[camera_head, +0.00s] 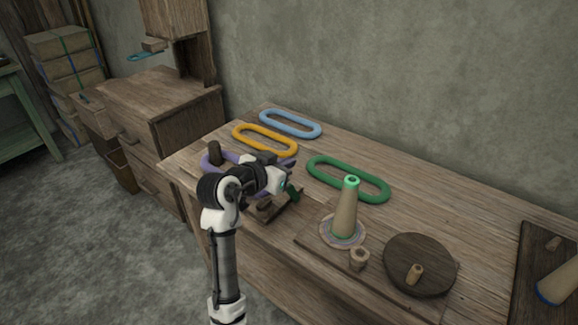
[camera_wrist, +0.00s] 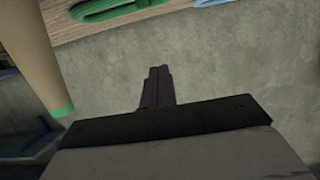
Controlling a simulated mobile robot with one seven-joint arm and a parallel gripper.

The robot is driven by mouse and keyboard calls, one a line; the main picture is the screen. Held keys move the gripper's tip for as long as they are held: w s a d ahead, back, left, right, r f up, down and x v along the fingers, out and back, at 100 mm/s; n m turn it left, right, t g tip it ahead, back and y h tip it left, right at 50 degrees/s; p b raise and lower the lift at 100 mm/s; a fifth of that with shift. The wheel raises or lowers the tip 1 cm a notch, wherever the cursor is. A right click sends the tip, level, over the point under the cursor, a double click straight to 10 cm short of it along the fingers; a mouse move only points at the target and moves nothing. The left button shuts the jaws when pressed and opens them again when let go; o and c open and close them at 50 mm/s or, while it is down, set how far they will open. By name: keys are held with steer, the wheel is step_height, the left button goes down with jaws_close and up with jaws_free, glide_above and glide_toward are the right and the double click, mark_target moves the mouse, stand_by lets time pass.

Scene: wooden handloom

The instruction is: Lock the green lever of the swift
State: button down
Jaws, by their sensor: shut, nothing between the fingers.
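My gripper (camera_head: 291,167) is above the left part of the wooden workbench, its dark fingers pointing right. In the wrist view the fingers (camera_wrist: 157,87) are shut together with nothing between them. A small green piece (camera_head: 294,193), which looks like the green lever, shows just below my gripper at a dark wooden base (camera_head: 286,210). My arm hides much of this base, so I cannot tell the lever's position or whether my gripper touches it. The lever is not recognisable in the wrist view.
A green-tipped cone (camera_head: 345,213) stands upright to the right; it also shows in the wrist view (camera_wrist: 38,55). Green (camera_head: 347,180), yellow (camera_head: 264,140) and blue (camera_head: 290,124) skeins lie behind. A purple skein (camera_head: 211,160) is partly behind my arm. A round wooden disc (camera_head: 433,262) lies farther right.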

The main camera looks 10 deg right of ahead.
steer(key=v, duration=0.7)
steer(key=shift+b, duration=0.3)
steer(key=shift+d, duration=0.15)
